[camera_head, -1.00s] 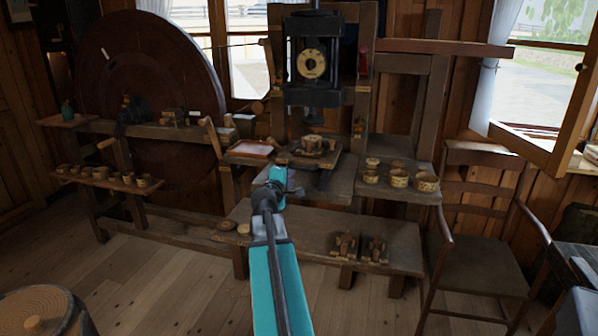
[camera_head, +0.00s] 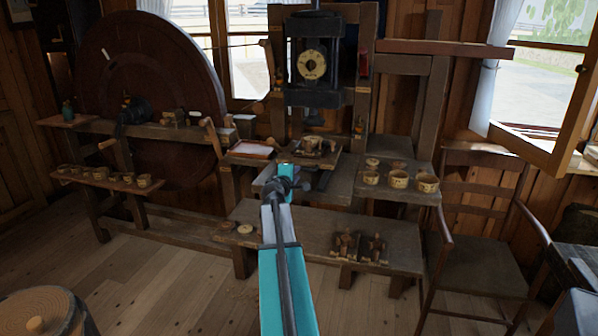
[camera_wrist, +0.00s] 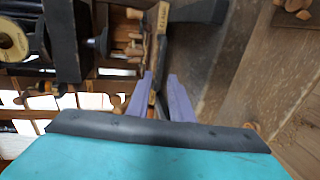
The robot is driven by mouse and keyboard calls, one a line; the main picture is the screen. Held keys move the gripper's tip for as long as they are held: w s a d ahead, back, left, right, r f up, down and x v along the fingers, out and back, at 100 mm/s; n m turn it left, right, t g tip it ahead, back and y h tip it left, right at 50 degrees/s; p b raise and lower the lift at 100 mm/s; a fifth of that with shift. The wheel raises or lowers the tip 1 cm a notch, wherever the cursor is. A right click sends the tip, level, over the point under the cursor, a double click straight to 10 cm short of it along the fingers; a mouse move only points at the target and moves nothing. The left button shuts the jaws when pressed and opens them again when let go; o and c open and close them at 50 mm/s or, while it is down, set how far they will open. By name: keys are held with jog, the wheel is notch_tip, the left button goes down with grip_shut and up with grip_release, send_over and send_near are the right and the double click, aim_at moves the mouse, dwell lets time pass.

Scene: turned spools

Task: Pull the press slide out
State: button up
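The press (camera_head: 312,62) stands on the bench in front of the window, with a round brass-coloured dial on its front. Below its ram, the press slide (camera_head: 335,163) is a dark flat plate carrying a wooden piece (camera_head: 312,147). In the wrist view the slide (camera_wrist: 162,22) runs up the middle, with lettering on its edge. My gripper (camera_head: 287,168) is at the slide's front left; the arm hides part of it. In the wrist view my gripper (camera_wrist: 160,78) has its two purple fingers apart, with a narrow brown part between them. I cannot tell whether they touch it.
Small wooden cups (camera_head: 398,179) stand on the bench right of the press. A pinkish tray (camera_head: 250,149) lies left of the slide. A lower bench (camera_head: 300,232) in front holds wooden pieces. A chair (camera_head: 480,230) stands at the right.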

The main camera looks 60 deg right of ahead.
jog(key=shift+p+x, duration=0.35)
jog(key=shift+x, duration=3)
grip_shut()
jog(key=shift+w+a+f, duration=0.1)
jog(key=shift+a, duration=0.25)
jog(key=shift+d, duration=0.15)
